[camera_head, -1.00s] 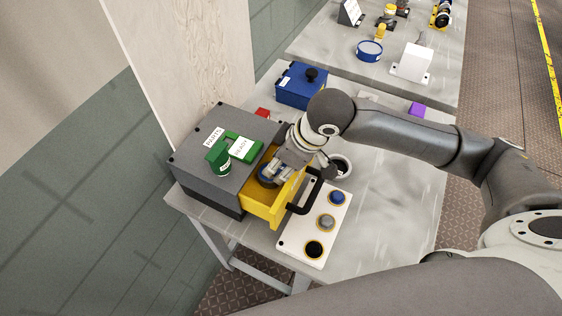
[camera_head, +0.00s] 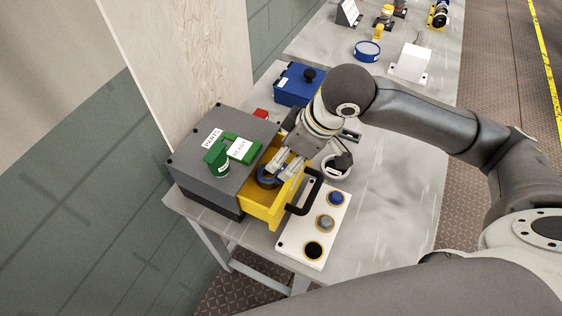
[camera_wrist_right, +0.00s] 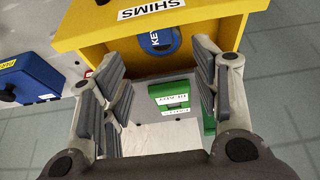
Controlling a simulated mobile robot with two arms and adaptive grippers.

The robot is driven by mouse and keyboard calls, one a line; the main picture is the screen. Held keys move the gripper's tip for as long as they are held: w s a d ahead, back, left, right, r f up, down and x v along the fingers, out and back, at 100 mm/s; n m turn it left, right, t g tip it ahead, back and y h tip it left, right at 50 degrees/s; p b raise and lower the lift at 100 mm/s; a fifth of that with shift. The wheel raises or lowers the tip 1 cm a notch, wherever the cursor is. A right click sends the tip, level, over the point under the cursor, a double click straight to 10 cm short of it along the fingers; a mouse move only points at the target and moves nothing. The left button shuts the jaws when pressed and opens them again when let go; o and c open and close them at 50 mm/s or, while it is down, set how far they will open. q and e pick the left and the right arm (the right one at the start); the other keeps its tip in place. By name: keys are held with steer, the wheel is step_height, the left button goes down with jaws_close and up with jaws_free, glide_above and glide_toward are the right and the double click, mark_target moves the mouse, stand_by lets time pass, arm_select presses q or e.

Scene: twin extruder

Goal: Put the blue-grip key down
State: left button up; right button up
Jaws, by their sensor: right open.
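The blue-grip key (camera_head: 266,179) lies inside the open yellow drawer (camera_head: 259,212); its round blue grip faces up. The grip, marked KEY, also shows in the right wrist view (camera_wrist_right: 160,40) by the yellow wall labelled SHIMS, partly cut off by the drawer's edge. My right gripper (camera_head: 284,169) is over the drawer, close beside the grip. In the right wrist view its fingers (camera_wrist_right: 160,85) are spread wide with nothing between them, and the key shows beyond them. The key's shaft is hidden. My left gripper is not in view.
A grey cabinet (camera_head: 190,165) holds the drawer, with green pieces (camera_head: 243,149) on top. The drawer's black handle (camera_head: 307,192) stands over a white button panel (camera_head: 310,245). A white round holder (camera_head: 336,177) and a blue box (camera_head: 300,86) are close by. The table's right side is clear.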

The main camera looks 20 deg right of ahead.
steer(key=v, duration=0.6)
steer(key=shift+r, duration=0.3)
steer(key=shift+s+d, duration=0.1)
steer(key=shift+s, duration=0.05)
